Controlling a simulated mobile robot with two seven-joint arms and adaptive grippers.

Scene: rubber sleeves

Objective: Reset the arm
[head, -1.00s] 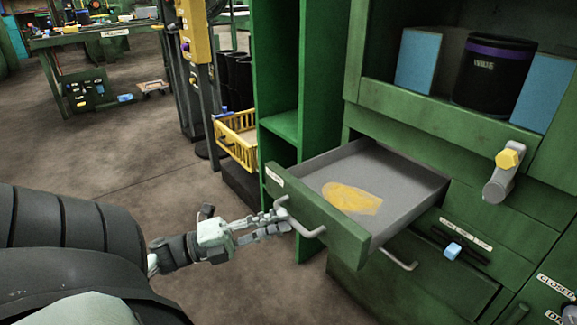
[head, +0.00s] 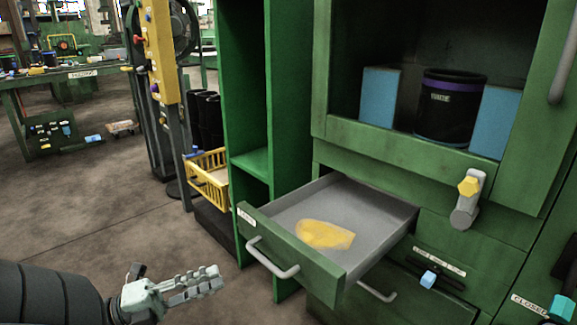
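My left gripper (head: 192,285) is at the lower left of the head view, apart from the drawer and to the left of its handle. Its fingers point right and lie close together; whether they are open or shut is not clear. I see nothing held in it. The green drawer (head: 300,255) is pulled open, with its grey handle (head: 272,260) free. A flat yellow piece (head: 324,234) lies on the drawer's grey floor. My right gripper is not in view.
The green cabinet (head: 420,170) holds a dark canister (head: 450,115) between two blue boxes (head: 379,97). A yellow basket (head: 208,180) stands left of the drawer. A workbench (head: 75,75) stands at the back left.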

